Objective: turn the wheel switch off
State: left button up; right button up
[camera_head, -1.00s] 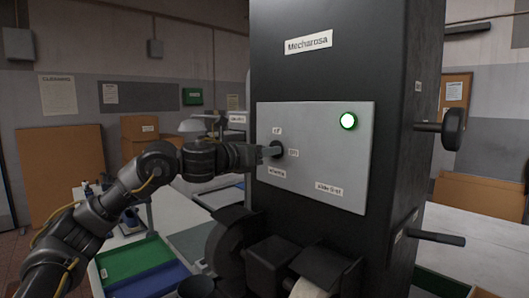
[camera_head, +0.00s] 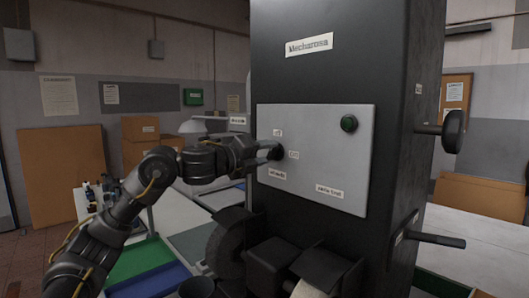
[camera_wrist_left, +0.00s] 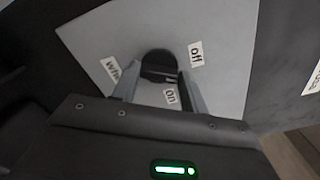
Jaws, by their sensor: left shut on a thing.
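The wheel switch is a black knob (camera_head: 277,151) on the grey panel (camera_head: 315,160) of the dark machine. Small labels sit around it, and one reads "off". My left gripper (camera_head: 268,152) is at the knob with its fingers on either side of it. In the left wrist view the knob (camera_wrist_left: 160,66) shows between the fingertips of my left gripper (camera_wrist_left: 158,88), which is shut on it. The "off" label (camera_wrist_left: 195,54) is to its right there. My right gripper is not in view.
The black machine column (camera_head: 330,80) fills the middle, with guarded wheels (camera_head: 228,250) below the panel. A black knob on a rod (camera_head: 452,131) and a lever (camera_head: 440,240) stick out at its right. Green and blue trays (camera_head: 140,258) lie at lower left.

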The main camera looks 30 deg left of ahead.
pick_arm(q)
jog(key=shift+n+p, duration=0.9)
jog(key=shift+n, duration=2.2)
jog(key=o, duration=1)
jog(key=shift+f, duration=0.1)
jog(key=shift+s+a, duration=0.1)
jog(key=shift+s, duration=0.05)
jog(key=b+v, duration=0.4)
jog(key=v, duration=0.6)
jog(key=shift+s+a, duration=0.1)
jog(key=shift+s, duration=0.05)
